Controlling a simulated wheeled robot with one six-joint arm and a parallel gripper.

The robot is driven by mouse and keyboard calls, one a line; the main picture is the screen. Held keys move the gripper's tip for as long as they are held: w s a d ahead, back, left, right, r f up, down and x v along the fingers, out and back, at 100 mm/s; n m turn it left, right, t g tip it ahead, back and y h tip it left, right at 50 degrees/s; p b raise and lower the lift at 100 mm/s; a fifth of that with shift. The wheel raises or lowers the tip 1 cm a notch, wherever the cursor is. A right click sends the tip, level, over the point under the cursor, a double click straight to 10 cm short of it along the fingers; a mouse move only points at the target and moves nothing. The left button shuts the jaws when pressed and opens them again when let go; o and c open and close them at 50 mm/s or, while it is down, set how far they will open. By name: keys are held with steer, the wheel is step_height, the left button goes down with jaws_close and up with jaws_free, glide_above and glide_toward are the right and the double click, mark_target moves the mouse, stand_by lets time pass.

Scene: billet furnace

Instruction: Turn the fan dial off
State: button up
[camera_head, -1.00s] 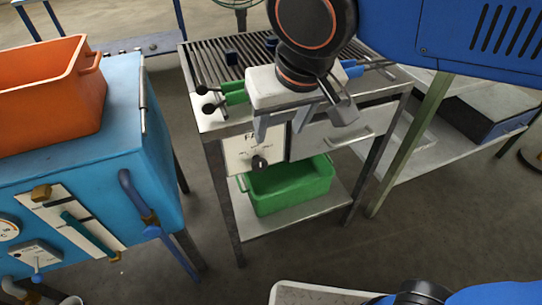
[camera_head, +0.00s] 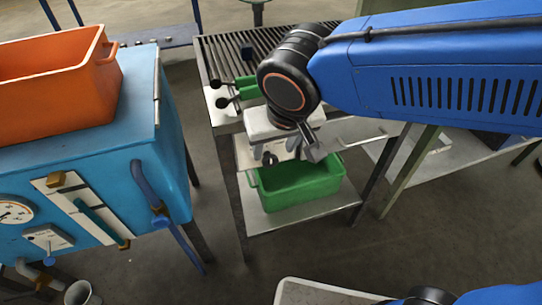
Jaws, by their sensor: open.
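The white fan panel (camera_head: 243,155) is on the front of the slatted metal table, mostly hidden behind my gripper. The dark fan dial (camera_head: 272,161) shows only in part, low between the fingers. My gripper (camera_head: 286,156) is open in front of the panel, its fingers pointing down and toward it. I cannot tell whether a finger touches the dial. The dial's pointer direction and the panel's lettering are hidden.
A green bin (camera_head: 300,187) sits on the lower shelf just below my gripper. A blue cabinet (camera_head: 110,150) with an orange bin (camera_head: 60,85) stands at left. Floor is clear between.

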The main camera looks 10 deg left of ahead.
mark_target(271, 157)
steer(key=x, duration=0.6)
steer(key=shift+w+f, duration=0.1)
steer(key=shift+f, duration=0.15)
steer(key=shift+c, duration=0.3)
steer(key=c, duration=1)
